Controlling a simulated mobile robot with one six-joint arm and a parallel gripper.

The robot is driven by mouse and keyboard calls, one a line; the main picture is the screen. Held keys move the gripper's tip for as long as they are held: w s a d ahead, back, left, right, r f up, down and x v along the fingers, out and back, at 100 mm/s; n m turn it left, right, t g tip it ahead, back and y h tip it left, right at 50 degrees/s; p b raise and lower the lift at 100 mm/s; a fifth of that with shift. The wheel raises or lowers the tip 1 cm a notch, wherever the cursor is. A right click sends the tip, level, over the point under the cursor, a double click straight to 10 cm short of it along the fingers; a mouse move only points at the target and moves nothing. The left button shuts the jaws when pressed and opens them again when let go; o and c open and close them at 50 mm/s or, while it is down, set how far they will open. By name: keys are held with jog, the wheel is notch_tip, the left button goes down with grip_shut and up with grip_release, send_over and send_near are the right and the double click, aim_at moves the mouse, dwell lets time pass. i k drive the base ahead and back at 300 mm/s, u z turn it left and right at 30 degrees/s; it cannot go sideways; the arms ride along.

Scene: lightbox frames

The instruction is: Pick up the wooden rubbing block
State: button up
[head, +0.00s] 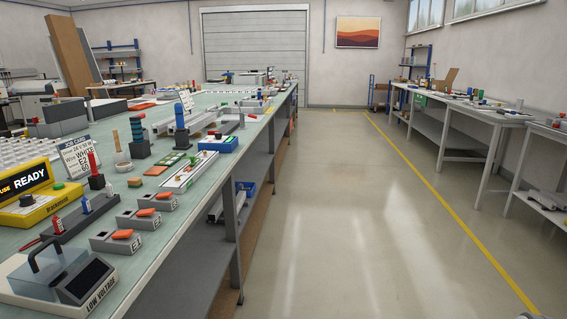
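I cannot make out a wooden rubbing block for certain among the many small items in the head view. The long green-topped workbench (157,232) at left carries most of the items.
White-legged benches (485,152) line the right wall. The grey aisle floor (345,220) between is clear, with a yellow line.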

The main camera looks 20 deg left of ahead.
aim_at(132, 182)
jog(key=z, duration=0.05)
jog(key=i, duration=2.25)
jog(key=u, duration=3.35)
jog(key=i, duration=1)
jog(key=z, duration=0.05)
